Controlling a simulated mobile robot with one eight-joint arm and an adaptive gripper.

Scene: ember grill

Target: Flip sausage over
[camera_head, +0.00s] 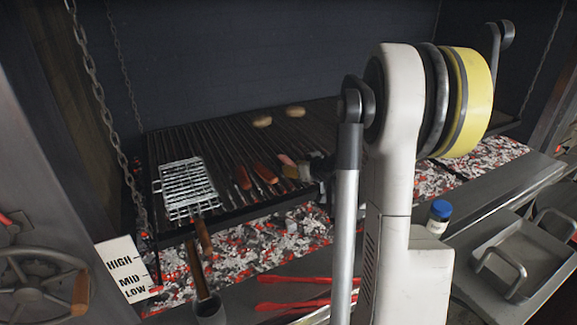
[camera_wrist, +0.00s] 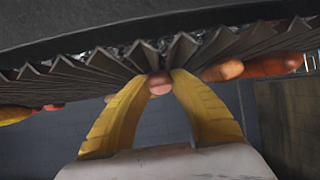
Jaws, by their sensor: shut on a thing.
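Two browned sausages, a left one (camera_head: 242,178) and a right one (camera_head: 265,172), lie on the grill grate (camera_head: 200,145) in the head view. A paler pink sausage (camera_head: 286,160) is to their right, at my gripper (camera_head: 293,171). In the wrist view, which looks upside down, the yellow fingers of my gripper (camera_wrist: 172,80) are shut on the end of that sausage (camera_wrist: 160,82), close against the grate bars. Other sausages (camera_wrist: 222,71) show beside it. Most of the held sausage is hidden.
A wire grilling basket (camera_head: 187,185) with a wooden handle lies on the grate's left. Hot coals (camera_head: 240,245) glow below. Red tongs (camera_head: 290,305), a blue-lidded jar (camera_head: 439,212) and a metal tray (camera_head: 510,265) are in front.

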